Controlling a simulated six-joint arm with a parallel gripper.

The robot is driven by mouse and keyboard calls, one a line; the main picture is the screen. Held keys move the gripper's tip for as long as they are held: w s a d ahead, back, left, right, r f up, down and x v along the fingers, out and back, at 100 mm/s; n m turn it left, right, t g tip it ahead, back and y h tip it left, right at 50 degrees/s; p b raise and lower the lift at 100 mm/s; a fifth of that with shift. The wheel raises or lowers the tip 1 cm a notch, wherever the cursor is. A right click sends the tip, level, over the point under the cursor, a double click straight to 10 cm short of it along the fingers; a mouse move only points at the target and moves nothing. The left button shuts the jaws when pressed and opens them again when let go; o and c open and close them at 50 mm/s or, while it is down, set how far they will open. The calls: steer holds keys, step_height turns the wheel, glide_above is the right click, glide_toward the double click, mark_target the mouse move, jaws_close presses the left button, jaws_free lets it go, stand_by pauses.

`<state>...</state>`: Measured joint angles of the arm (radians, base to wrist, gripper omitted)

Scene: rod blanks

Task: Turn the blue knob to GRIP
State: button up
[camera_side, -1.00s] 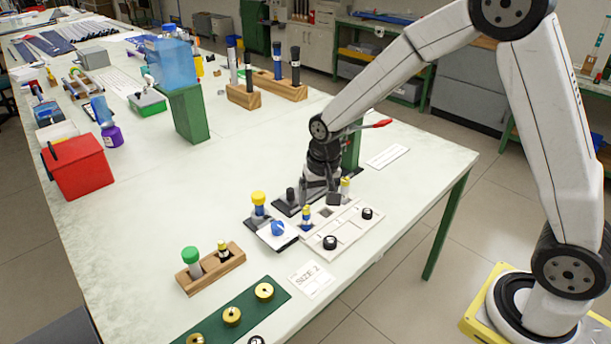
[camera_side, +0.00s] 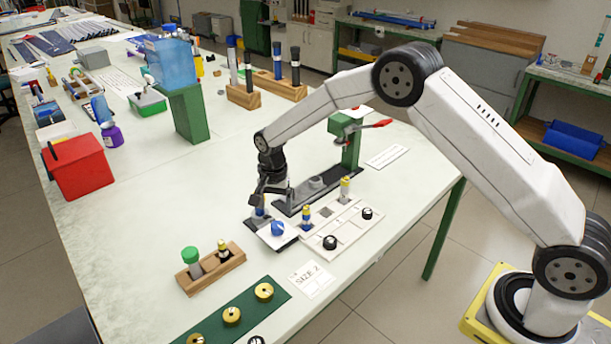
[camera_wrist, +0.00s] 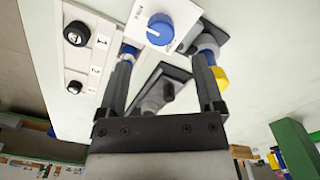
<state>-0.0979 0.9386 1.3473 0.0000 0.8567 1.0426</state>
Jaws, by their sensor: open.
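The blue knob (camera_side: 278,228) sits on a small white panel (camera_side: 268,236) near the front of the table. In the wrist view the blue knob (camera_wrist: 160,28) shows beyond the fingertips, with a light mark on its face. The panel lettering is upside down there and too small to read surely. My gripper (camera_side: 272,190) is above and just behind the panel, pointing down. The wrist view shows my gripper (camera_wrist: 163,56) open, with nothing held between its fingers. It is apart from the knob. A yellow-capped plug (camera_wrist: 219,77) is close beside the right finger.
A white tray (camera_side: 345,232) with black knobs and small upright plugs lies right of the panel. A green clamp stand with a red handle (camera_side: 376,124) stands behind on a dark base. A wooden block (camera_side: 211,268) with plugs is left. Open table lies behind left.

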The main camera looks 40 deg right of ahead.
mark_target(277, 225)
steer(key=shift+f, duration=0.15)
steer(key=shift+f, duration=3.75)
jaws_close()
